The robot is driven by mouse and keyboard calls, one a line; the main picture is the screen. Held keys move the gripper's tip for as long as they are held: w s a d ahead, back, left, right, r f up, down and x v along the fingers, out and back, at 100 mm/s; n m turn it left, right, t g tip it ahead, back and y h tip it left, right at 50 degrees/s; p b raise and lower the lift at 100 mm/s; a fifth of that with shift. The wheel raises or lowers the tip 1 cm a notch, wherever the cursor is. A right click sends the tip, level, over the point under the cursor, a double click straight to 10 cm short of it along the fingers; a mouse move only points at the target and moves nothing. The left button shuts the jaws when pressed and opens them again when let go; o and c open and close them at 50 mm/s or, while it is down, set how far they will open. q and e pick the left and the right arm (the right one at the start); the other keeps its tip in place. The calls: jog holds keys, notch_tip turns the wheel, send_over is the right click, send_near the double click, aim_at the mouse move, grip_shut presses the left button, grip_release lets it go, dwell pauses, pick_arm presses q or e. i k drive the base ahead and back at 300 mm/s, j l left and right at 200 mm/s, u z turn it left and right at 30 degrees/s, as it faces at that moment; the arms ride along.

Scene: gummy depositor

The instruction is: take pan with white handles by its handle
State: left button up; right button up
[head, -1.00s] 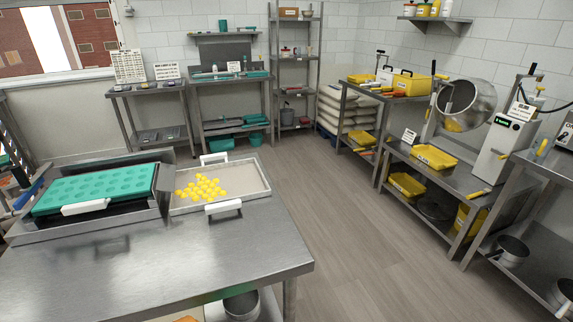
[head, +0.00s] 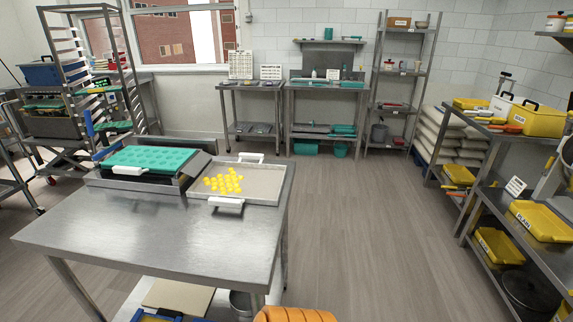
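The pan with white handles (head: 262,187) is a shallow grey tray lying on the steel table (head: 150,232), at its far right corner. Several yellow gummies (head: 224,181) lie in its left part. One white handle (head: 226,202) is on its near side and another white handle (head: 250,157) on its far side. A teal mould (head: 152,159) with a white handle (head: 128,170) sits in a metal frame just left of the pan. Neither of my grippers is in view.
Open floor (head: 350,240) lies right of the table. Shelves with yellow trays (head: 541,219) line the right side. A tall rack (head: 95,75) stands at the back left. An orange object (head: 294,315) shows at the bottom edge.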

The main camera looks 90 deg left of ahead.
aim_at(224, 184)
jog(key=i+j+u, duration=0.2)
jog(key=u, duration=0.3)
jog(key=i+u, duration=0.45)
jog(key=i+l+u, duration=0.1)
jog(key=i+u, duration=0.25)
jog(key=u, duration=0.15)
jog(key=i+l+u, duration=0.2)
jog(key=i+u, duration=0.25)
jog(key=i+j+u, duration=0.1)
jog(key=i+u, duration=0.15)
jog(key=u, duration=0.25)
jog(key=i+u, duration=0.25)
jog(key=u, duration=0.25)
jog(key=i+l+u, duration=0.1)
jog(key=u, duration=0.4)
jog(key=i+l+u, duration=0.25)
jog(key=u, duration=0.2)
jog(key=i+l+u, duration=0.25)
jog(key=u, duration=0.25)
jog(key=l+u, duration=0.25)
jog(key=u, duration=0.2)
jog(key=l+u, duration=0.6)
jog(key=u, duration=0.25)
jog(key=i, duration=0.05)
